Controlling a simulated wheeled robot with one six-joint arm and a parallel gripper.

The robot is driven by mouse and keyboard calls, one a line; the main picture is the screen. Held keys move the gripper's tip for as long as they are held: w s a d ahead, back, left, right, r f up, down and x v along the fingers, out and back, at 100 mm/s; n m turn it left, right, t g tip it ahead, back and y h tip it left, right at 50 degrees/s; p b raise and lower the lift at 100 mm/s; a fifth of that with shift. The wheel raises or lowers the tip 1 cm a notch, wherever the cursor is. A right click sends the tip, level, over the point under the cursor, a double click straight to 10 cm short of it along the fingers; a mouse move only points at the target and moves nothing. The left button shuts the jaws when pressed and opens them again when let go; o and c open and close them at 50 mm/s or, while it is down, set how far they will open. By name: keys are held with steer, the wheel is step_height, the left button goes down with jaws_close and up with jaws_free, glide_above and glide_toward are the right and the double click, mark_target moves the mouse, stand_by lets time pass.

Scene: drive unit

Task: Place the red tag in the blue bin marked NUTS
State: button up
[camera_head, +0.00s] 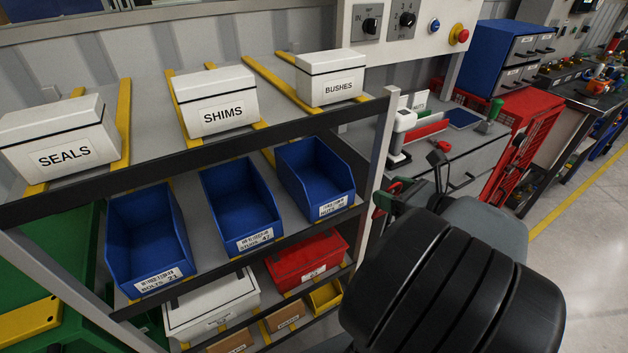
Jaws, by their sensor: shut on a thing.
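Three blue bins stand in a row on the rack's middle shelf: a left one (145,240), a middle one (240,210) and a right one (315,178). Each has a white label at its front lower edge. The visible insides look empty. My gripper (384,198) is partly hidden behind my large black arm links, just right of the rack's right post. It is shut on a small red thing (394,188), apparently the red tag, which is mostly hidden. It is right of the right bin.
White boxes marked SEALS (62,150), SHIMS (222,113) and BUSHES (338,88) stand on the top shelf. A white box (212,305) and a red box (306,261) sit below. The rack's post (380,150) stands between gripper and bins. Open floor lies right.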

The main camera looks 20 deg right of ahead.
steer(key=w+a+f+t, duration=0.1)
steer(key=w+a, duration=0.2)
steer(key=w, duration=0.5)
steer(key=w+a+t, duration=0.1)
steer(key=w+a, duration=0.2)
steer(key=w, duration=0.6)
steer(key=shift+w+a+f+g+p, duration=0.2)
steer(key=shift+w+f+g+p, duration=0.3)
steer(key=shift+w+f, duration=0.65)
steer(key=shift+w+a+f+g+p, duration=0.3)
steer(key=shift+w+f+g, duration=0.4)
steer(key=shift+f, duration=0.9)
steer(key=shift+w+a+f+g+p, duration=0.15)
steer(key=shift+w+f+g+p, duration=0.25)
steer(key=shift+w+f+g, duration=0.65)
steer(key=shift+s+f+t, duration=0.2)
steer(key=shift+f+t, duration=0.15)
steer(key=shift+t, duration=0.1)
steer(key=shift+f, duration=0.1)
steer(key=o, duration=1.5)
steer(key=shift+c, duration=0.2)
